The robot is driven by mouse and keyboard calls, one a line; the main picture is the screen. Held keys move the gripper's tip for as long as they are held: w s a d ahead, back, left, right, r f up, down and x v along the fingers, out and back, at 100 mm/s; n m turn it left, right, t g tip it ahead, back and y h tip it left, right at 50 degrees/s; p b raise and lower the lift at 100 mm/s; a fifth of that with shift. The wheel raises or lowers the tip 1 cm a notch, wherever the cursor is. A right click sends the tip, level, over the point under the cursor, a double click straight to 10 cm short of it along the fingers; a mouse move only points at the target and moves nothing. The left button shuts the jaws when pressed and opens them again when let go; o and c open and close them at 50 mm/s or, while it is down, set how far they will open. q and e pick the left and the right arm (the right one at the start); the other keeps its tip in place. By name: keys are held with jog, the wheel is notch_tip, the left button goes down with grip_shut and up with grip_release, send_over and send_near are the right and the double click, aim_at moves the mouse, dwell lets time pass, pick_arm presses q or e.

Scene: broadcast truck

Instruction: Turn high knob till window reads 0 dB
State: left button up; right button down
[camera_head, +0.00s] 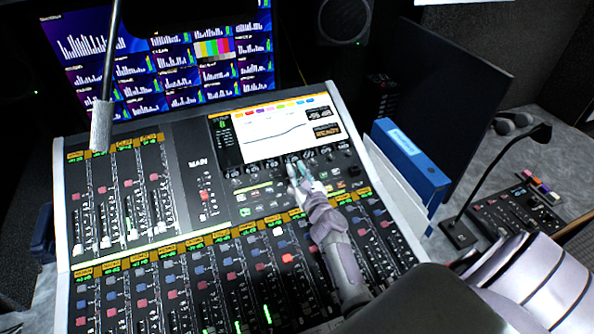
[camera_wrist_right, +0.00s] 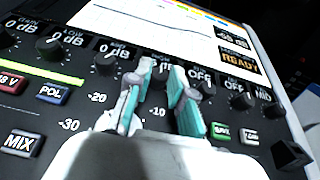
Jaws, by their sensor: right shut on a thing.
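My right gripper (camera_head: 299,174) reaches down onto the row of knobs below the mixing console's screen. In the right wrist view its two teal fingertips (camera_wrist_right: 163,98) are shut on a dark knob (camera_wrist_right: 161,72), mostly hidden between them. I take this to be the high knob, but its label is not readable. Its window is covered or too unclear to read. Neighbouring windows to the left read about 0 dB, and one to the right reads OFF. My left gripper is not in view.
The console screen (camera_head: 272,130) shows a curve just behind the knobs. Other knobs (camera_wrist_right: 104,63) stand close on both sides of my fingers. Faders fill the front of the console. A grey microphone (camera_head: 101,126) hangs at the left. A blue binder (camera_head: 410,160) stands right of the console.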

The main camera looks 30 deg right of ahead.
jog(key=shift+d+y, duration=0.1)
jog(key=shift+y, duration=0.2)
jog(key=n+y, duration=0.4)
jog(key=shift+d, duration=0.25)
jog(key=shift+d+n+g+y, duration=0.1)
jog(key=shift+n+g+y, duration=0.2)
jog(key=shift+n+y, duration=1.35)
jog(key=shift+b, duration=0.3)
jog(key=c, duration=1)
grip_release()
jog(key=shift+c, duration=0.2)
jog(key=shift+s, duration=0.15)
jog(key=v, duration=1.1)
jog(key=shift+s+d, duration=0.2)
jog(key=shift+s, duration=0.15)
